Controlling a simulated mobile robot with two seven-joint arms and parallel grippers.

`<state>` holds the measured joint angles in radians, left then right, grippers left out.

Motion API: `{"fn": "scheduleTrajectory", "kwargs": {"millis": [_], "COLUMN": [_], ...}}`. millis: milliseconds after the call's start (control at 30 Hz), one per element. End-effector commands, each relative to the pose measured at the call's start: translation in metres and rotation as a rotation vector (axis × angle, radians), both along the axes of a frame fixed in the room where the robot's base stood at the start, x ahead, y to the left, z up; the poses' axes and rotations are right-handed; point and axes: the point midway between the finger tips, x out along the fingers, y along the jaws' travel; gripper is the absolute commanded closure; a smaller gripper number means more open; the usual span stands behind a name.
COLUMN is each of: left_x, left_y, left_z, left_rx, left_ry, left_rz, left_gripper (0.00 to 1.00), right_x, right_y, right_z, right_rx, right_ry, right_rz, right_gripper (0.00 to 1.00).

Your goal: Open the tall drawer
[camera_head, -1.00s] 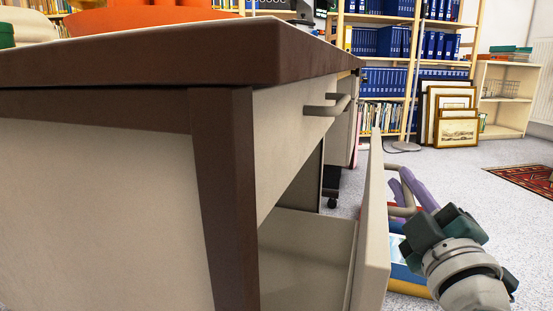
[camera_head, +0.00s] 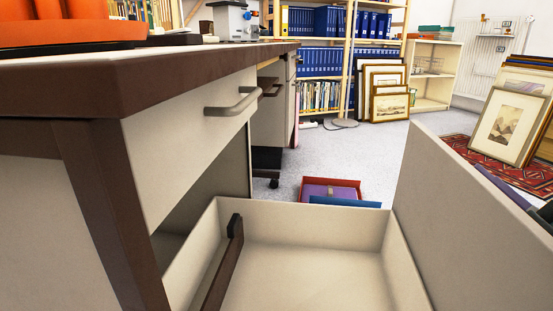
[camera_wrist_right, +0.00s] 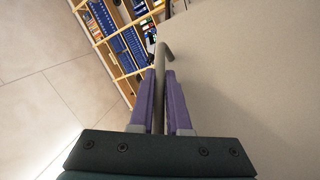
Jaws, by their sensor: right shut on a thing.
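The tall drawer (camera_head: 296,212) of the desk is pulled far out, and I look down into its pale inside. A dark divider (camera_head: 226,262) stands in it, and the floor I can see is bare. Its tall front panel (camera_head: 470,210) is at the right. My right gripper (camera_wrist_right: 158,82) has its purple fingers shut around the grey bar handle (camera_wrist_right: 164,50) in the right wrist view. In the head view only a dark bit of it shows at the right edge, behind the front panel. My left gripper is not in view.
A shallow upper drawer (camera_head: 180,135) with its own handle (camera_head: 233,104) is shut under the desktop (camera_head: 150,75). Red and blue box-like things (camera_head: 330,190) lie on the floor beyond the tall drawer. Framed prints (camera_head: 510,125) lean on a red rug at right.

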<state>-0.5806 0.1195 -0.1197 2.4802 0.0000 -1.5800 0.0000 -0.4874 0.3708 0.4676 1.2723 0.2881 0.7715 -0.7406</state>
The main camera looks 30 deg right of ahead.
Motion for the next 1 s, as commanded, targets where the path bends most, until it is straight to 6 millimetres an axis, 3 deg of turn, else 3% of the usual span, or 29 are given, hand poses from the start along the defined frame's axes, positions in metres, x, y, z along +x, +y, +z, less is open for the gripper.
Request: {"fn": "scheduleTrajectory", "kwargs": {"millis": [400,433,667,1000], "left_x": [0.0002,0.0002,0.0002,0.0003], "left_y": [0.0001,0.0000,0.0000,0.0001], "left_z": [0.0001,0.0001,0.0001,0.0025], "left_rx": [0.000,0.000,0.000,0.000], "left_ry": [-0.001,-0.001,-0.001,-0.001], "left_rz": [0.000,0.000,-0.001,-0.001], "left_gripper": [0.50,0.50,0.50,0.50], "right_x": [-0.0019,-0.0018,-0.0018,-0.0067], "right_y": [-0.0022,-0.0022,-0.0021,-0.0003], "right_z": [0.0006,0.0005,0.0002,-0.0008], "right_rx": [-0.001,-0.001,-0.001,0.002], "right_ry": [-0.002,-0.002,-0.001,0.001], "right_rz": [0.001,0.001,0.000,-0.001], "right_gripper": [1.00,0.83,0.57,0.55]}}
